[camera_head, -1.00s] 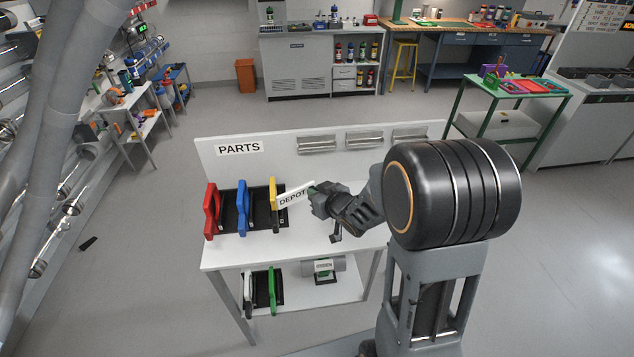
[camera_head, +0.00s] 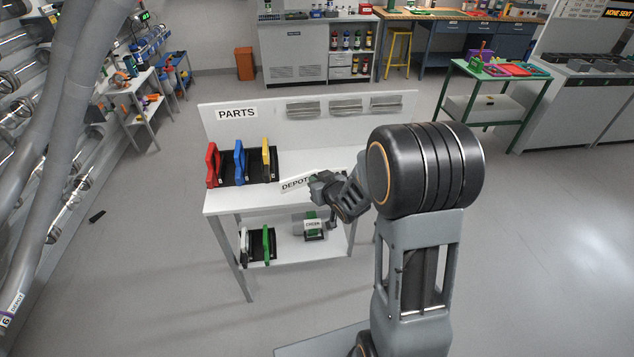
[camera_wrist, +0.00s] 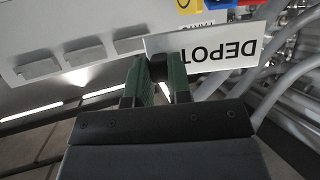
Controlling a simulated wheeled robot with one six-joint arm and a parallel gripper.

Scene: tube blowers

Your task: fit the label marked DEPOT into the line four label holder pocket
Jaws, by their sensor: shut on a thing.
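A white label marked DEPOT (camera_head: 295,184) is held by my gripper (camera_head: 318,186), out over the front part of the PARTS bench. In the wrist view the label (camera_wrist: 222,52) reads upside down, and my gripper's green fingers (camera_wrist: 160,80) are shut on its edge near one end. The label is in the air, apart from the bench as far as I can tell.
The PARTS bench (camera_head: 232,203) carries red (camera_head: 212,164), blue (camera_head: 239,162) and yellow (camera_head: 266,158) upright parts in dark racks. Pipes line the left wall.

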